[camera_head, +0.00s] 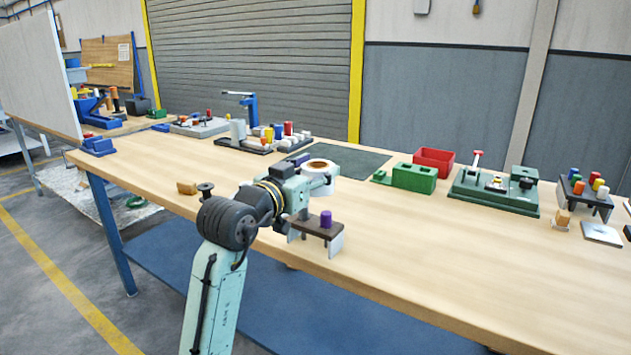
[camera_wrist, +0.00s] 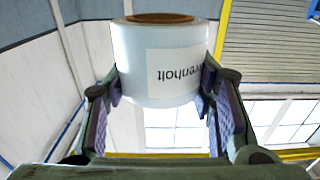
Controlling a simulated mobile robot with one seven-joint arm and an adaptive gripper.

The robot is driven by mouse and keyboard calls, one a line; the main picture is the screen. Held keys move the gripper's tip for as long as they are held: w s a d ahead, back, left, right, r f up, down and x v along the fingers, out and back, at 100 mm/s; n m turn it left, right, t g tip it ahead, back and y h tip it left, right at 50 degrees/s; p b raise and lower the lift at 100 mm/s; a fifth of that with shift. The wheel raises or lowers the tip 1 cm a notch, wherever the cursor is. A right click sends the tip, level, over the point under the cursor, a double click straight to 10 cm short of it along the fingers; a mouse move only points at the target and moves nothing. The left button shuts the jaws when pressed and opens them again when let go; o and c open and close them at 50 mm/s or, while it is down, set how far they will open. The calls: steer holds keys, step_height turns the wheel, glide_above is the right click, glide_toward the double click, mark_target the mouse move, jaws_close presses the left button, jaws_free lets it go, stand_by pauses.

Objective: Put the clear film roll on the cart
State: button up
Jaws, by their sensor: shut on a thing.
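The clear film roll (camera_head: 321,165) looks whitish with a brown core and is in my gripper (camera_head: 309,180), above the wooden workbench (camera_head: 440,260) in the head view. In the wrist view the roll (camera_wrist: 163,62) stands between the two pads of my gripper (camera_wrist: 162,88), which press on its sides. A white label with partly cut-off dark lettering faces the wrist camera. The far side of the roll is hidden. I cannot make out a cart in either view.
A small dark stand with a purple cylinder (camera_head: 326,219) is at the bench's near edge, close to my gripper. A dark mat (camera_head: 350,160), green blocks (camera_head: 413,178) and a red bin (camera_head: 434,161) lie behind. The bench's right front is clear.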

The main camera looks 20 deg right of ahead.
step_height(320, 180, down, 3)
steer(key=shift+f+p, duration=0.1)
steer(key=shift+p, duration=0.35)
steer(key=shift+f, duration=0.15)
steer(key=shift+f+b, duration=0.5)
steer(key=shift+b, duration=0.1)
steer(key=o, duration=1.2)
